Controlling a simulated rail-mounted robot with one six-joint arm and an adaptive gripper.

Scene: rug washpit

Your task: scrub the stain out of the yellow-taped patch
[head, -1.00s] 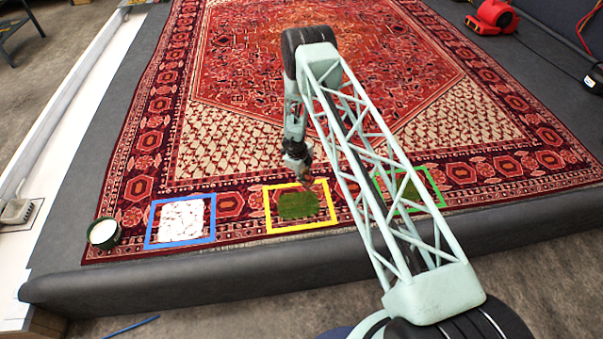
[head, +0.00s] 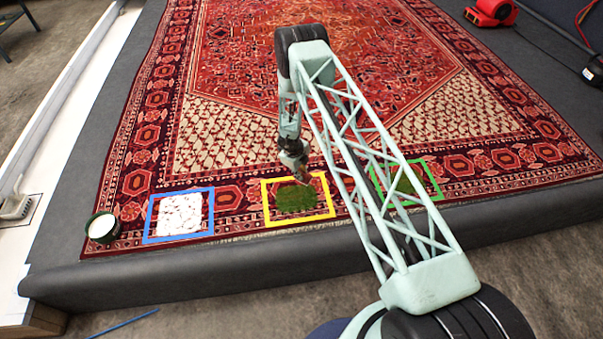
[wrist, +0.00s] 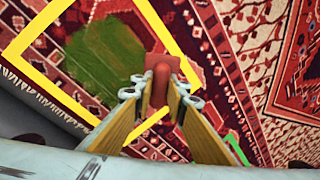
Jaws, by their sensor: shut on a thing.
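The yellow-taped patch (head: 267,217) lies on the rug's near border, with a dark green stain (head: 296,199) covering much of its inside. The stain also shows in the wrist view (wrist: 104,60), with bare red rug between it and parts of the tape. My gripper (wrist: 160,92) is shut on a reddish-brown scrubbing tool (wrist: 160,67), its flat head at the patch's edge beside the stain. I cannot tell whether the tool touches the rug.
A blue-taped patch (head: 149,221) holds white, foam-like stuff. A green-taped patch (head: 433,180) holds another green stain, partly behind my arm. A dark tub (head: 102,228) with white contents stands at the left. A red blower (head: 491,12) sits at the far right.

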